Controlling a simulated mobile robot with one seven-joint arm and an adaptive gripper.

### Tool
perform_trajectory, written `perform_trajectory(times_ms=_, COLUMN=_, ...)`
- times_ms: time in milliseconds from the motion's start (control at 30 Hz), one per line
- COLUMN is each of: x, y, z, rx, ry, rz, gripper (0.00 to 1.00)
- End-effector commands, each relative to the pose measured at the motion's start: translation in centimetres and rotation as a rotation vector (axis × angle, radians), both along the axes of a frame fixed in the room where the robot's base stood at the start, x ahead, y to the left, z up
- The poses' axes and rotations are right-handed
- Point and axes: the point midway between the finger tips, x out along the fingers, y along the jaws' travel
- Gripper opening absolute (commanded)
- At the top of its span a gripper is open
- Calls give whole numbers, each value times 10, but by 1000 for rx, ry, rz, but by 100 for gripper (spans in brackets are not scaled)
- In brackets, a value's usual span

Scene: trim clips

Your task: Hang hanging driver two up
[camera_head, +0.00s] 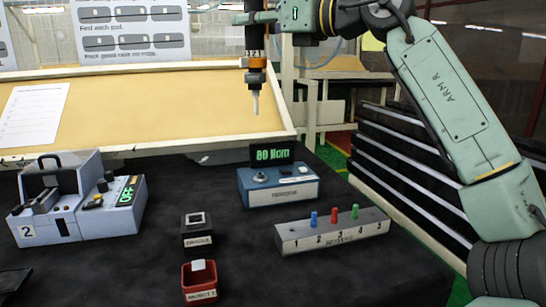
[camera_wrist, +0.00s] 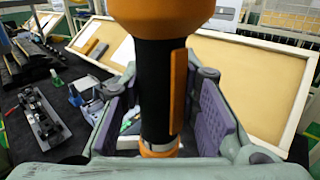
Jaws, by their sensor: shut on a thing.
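The hanging driver (camera_head: 256,62) is upright, with a black body, an orange collar that seems to bear a 2, and its bit pointing down. It hangs in the air above the bench, in front of the tilted tan board. My gripper (camera_head: 257,18) is shut around its upper body at the top of the head view. In the wrist view, the black and orange driver (camera_wrist: 155,85) stands between the purple pads of my gripper (camera_wrist: 165,110). The driver's top end is out of view in both pictures, so I cannot see any hook or cord.
Below on the dark bench (camera_head: 345,275) are a numbered block (camera_head: 332,233) with coloured pegs, a blue box (camera_head: 278,188) with a green display, a red bin (camera_head: 199,283), a small dark box (camera_head: 197,230) and a grey-blue machine (camera_head: 75,200). The tan board (camera_head: 150,105) stands behind.

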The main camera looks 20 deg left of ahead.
Motion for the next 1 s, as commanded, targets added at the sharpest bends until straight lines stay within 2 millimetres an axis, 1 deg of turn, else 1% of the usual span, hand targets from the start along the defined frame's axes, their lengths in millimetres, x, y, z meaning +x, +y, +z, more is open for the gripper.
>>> perform_trajectory(times_ms=33, x=0, y=0, z=12, rx=3, ry=-1, rz=-1, gripper=0)
perform_trajectory(times_ms=200, x=0, y=0, z=19, rx=4, ry=-1, rz=-1, gripper=0)
perform_trajectory(times_ms=833, x=1, y=-1, z=20, rx=3, ry=-1, rz=-1, gripper=0)
perform_trajectory(times_ms=867, x=1, y=-1, z=20, rx=3, ry=-1, rz=-1, gripper=30)
perform_trajectory(times_ms=1000, x=1, y=-1, z=20, rx=3, ry=-1, rz=-1, gripper=40)
